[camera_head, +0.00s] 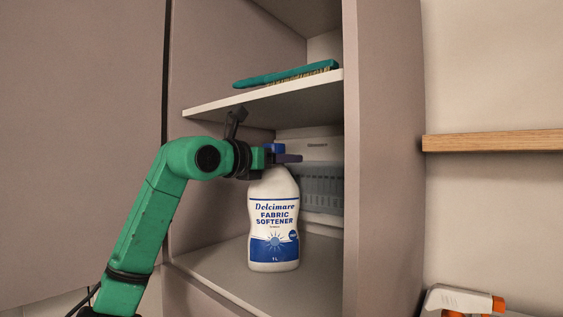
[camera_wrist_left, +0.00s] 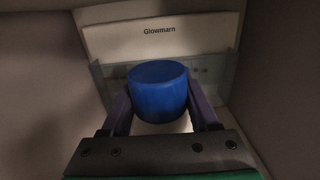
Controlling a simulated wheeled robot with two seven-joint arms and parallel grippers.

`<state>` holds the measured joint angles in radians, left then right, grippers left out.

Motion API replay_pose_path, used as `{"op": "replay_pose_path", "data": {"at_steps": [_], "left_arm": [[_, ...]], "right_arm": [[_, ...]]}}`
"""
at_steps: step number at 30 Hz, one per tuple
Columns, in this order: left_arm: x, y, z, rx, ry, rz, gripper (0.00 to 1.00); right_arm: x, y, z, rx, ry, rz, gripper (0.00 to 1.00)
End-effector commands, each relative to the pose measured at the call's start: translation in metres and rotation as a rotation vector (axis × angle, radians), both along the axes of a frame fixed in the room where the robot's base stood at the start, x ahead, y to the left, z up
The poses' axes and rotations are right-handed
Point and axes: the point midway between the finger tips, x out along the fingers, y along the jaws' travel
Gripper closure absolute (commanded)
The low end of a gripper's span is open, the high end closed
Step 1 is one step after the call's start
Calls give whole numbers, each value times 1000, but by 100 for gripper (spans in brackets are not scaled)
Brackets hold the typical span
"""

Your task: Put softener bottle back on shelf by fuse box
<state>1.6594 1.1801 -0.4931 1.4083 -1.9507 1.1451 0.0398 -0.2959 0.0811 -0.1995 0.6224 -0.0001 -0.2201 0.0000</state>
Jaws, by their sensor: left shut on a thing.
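The softener bottle (camera_head: 273,222) is white with a blue cap and a blue label, and stands upright at the lower shelf (camera_head: 222,268) of an open cabinet. I cannot tell whether its base touches the shelf. My left gripper (camera_head: 284,157) is shut on the bottle at its cap. In the left wrist view the blue cap (camera_wrist_left: 158,90) sits between the two fingers. The fuse box (camera_head: 324,187), a pale panel with a translucent cover, is on the cabinet's back wall behind the bottle; it reads "Glowmarn" in the left wrist view (camera_wrist_left: 160,35). My right gripper is not in view.
An upper shelf (camera_head: 270,106) with a green brush (camera_head: 288,75) is just above my left gripper. The cabinet's right side wall (camera_head: 385,150) is close to the bottle. A wooden shelf (camera_head: 490,141) and an orange-and-white spray bottle (camera_head: 462,301) are outside, at right.

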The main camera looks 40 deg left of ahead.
Motion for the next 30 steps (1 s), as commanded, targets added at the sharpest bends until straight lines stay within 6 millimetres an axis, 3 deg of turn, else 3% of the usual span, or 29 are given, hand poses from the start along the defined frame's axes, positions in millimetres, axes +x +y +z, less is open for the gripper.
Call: {"op": "replay_pose_path", "data": {"at_steps": [8,9,10,11,22,26,30], "left_arm": [[-1,0,0,-1,-6,0,100],[0,0,-2,0,2,1,24],[0,0,-1,0,2,1,12],[0,0,-1,0,1,1,9],[-6,1,-1,0,-2,1,9],[-32,0,-4,1,-4,2,9],[-72,-1,-3,1,-5,2,9]], "right_arm": [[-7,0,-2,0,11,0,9],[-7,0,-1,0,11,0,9],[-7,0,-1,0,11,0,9],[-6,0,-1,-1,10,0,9],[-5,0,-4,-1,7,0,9],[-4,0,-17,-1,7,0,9],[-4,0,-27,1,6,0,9]]}}
